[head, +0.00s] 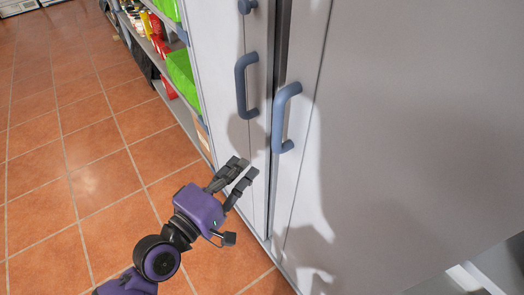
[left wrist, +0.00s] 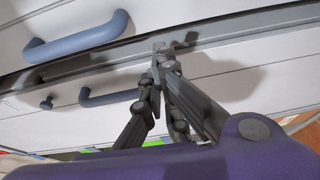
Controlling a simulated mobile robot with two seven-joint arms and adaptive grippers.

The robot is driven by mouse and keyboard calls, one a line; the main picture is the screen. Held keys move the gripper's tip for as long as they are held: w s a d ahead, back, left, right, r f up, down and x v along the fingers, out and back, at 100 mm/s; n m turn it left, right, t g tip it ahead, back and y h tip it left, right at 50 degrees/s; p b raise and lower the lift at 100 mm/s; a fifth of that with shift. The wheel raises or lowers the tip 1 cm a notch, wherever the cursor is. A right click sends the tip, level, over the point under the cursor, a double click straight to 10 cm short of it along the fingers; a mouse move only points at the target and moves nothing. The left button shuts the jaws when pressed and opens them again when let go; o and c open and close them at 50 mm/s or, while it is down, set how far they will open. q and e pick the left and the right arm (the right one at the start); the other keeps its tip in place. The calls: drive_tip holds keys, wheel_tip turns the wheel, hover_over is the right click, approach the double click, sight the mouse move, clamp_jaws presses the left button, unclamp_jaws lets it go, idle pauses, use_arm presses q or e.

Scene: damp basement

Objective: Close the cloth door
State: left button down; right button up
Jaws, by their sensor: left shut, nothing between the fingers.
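A tall light-grey cabinet (head: 400,130) fills the middle and right of the head view. Two blue-grey bar handles sit on it, a left handle (head: 241,85) and a right handle (head: 281,118). A dark upright gap (head: 281,50) runs between their panels, so the doors do not look flush there. I cannot tell which panel is the cloth door. My left gripper (head: 246,168) is shut and empty below the handles, close to the cabinet front. In the left wrist view its fingertips (left wrist: 160,50) are beside the dark gap; contact is unclear. My right gripper is not in view.
Open shelves (head: 165,60) with bright green items (head: 183,75) and other goods stand at the cabinet's left. Clear orange tiled floor (head: 75,150) lies to the left. A small dark knob (head: 247,6) sits above the left handle.

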use_arm(q)
drive_tip(key=shift+r+p+x, duration=0.15)
drive_tip(key=shift+x, duration=1.55)
drive_tip(key=shift+r+p+x, duration=0.15)
drive_tip(key=shift+x, duration=1.55)
drive_tip(key=shift+r+p+x, duration=0.15)
drive_tip(key=shift+x, duration=1.55)
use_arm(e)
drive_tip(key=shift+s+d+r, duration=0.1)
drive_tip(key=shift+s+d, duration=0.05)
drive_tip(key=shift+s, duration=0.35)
